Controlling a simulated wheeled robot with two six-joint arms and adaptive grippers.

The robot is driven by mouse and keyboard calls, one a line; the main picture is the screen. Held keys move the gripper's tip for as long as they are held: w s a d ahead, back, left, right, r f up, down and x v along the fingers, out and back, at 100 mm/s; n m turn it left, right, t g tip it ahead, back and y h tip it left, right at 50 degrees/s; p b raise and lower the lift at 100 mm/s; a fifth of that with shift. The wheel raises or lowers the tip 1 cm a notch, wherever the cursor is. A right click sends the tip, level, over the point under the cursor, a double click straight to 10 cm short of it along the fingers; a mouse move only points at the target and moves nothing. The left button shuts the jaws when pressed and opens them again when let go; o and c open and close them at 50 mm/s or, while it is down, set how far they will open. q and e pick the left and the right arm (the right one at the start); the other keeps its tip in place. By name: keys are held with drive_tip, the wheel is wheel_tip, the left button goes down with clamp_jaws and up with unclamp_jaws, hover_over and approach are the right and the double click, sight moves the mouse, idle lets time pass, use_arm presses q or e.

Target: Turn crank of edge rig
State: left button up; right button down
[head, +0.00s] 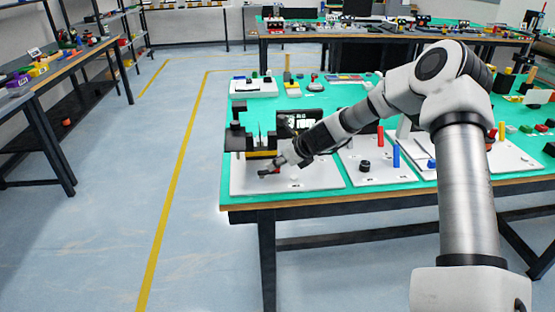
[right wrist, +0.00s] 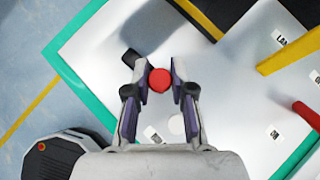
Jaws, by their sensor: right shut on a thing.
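The edge rig is a black frame (head: 240,138) with a yellow strip on a white board (head: 300,184), at the near left corner of the green-topped table. My right gripper (head: 272,170) reaches down to the board's front part, just in front of the frame. In the right wrist view my right gripper (right wrist: 160,82) has its fingertips on either side of a round red knob (right wrist: 159,78), shut on it. A short black part (right wrist: 131,58) lies beside the left fingertip; its link to the knob is hidden. My left gripper is not in view.
To the right, another white board (head: 375,174) carries a black knob and red and blue posts (head: 396,156). A dark display box (head: 299,120) stands behind the rig. The floor left of the table (head: 190,230) is clear.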

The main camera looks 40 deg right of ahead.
drive_tip(key=shift+w+d+r+n+y+p, duration=0.15)
drive_tip(key=shift+w+n+y+p, duration=0.1)
drive_tip(key=shift+n+y+p, duration=0.4)
drive_tip(key=shift+w+n+g+y+p, duration=0.25)
drive_tip(key=shift+n+g+p, duration=0.1)
drive_tip(key=shift+n, duration=0.3)
drive_tip(key=shift+f, duration=0.2)
drive_tip(key=c, duration=1)
unclamp_jaws()
drive_tip(key=shift+o, duration=0.2)
drive_tip(key=v, duration=1.2)
